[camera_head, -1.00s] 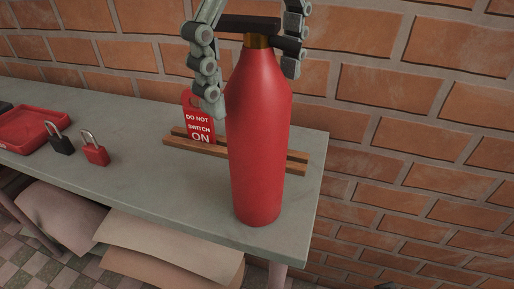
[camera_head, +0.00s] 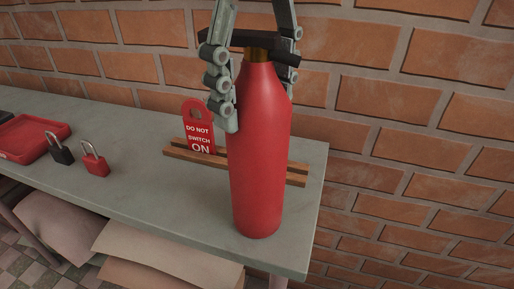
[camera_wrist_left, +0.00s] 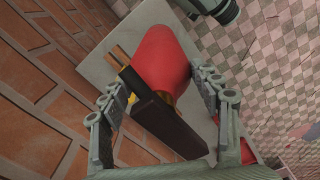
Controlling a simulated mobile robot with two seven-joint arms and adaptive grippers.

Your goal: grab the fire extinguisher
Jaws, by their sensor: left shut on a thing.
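The red fire extinguisher (camera_head: 260,170) stands upright at the right end of the grey table (camera_head: 140,195), with a black handle bar (camera_head: 262,42) and a brass-coloured neck on top. I cannot tell whether its base touches the table. My left gripper (camera_head: 258,105) comes from above, with its fingers on both sides of the extinguisher's upper body, shut on it. In the left wrist view, the gripper (camera_wrist_left: 157,80) has its fingers on either side of the red body (camera_wrist_left: 165,58), with the black handle (camera_wrist_left: 165,122) between them.
A red "DO NOT SWITCH ON" tag (camera_head: 199,138) stands in a wooden rack (camera_head: 180,153) behind the extinguisher. A red padlock (camera_head: 95,163), a black padlock (camera_head: 61,153) and a red tray (camera_head: 30,138) lie to the left. A brick wall (camera_head: 385,130) is behind.

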